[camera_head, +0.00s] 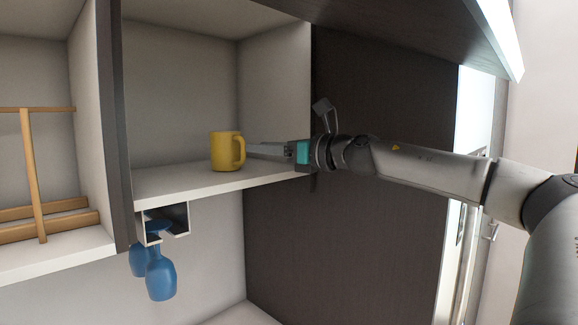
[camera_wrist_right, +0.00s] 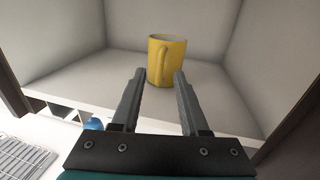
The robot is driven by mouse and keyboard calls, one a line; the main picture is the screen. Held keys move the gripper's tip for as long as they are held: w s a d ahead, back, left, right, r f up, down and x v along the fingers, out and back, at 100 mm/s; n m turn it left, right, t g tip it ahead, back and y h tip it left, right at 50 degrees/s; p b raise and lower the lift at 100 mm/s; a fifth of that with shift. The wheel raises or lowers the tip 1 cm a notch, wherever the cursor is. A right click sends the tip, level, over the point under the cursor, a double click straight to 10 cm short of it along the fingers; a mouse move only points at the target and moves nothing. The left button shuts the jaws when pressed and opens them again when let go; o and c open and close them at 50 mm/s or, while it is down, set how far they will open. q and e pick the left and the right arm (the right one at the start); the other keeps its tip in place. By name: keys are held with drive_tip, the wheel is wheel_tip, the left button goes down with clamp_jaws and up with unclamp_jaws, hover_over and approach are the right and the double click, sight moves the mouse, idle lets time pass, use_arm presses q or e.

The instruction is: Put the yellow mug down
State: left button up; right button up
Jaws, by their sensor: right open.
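The yellow mug (camera_head: 222,152) stands upright on the white cupboard shelf (camera_head: 190,180), with its handle toward the right in the head view. In the right wrist view the mug (camera_wrist_right: 173,55) is just beyond the fingertips, its handle facing my gripper. My right gripper (camera_head: 252,148) reaches in from the right at the mug's height. It also shows in the right wrist view (camera_wrist_right: 160,75), with its two fingers apart and nothing between them. My left gripper is not in view.
Blue glasses (camera_head: 160,277) hang upside down from a rack under the shelf. A wooden rack (camera_head: 38,170) stands in the left compartment. A dark cabinet side (camera_head: 375,100) lies behind my right arm. A raised door (camera_head: 420,30) is overhead. The shelf left of the mug is clear.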

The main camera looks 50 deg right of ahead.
drive_tip(key=s+b, duration=0.3)
drive_tip(key=s, duration=0.3)
drive_tip(key=shift+d, duration=0.25)
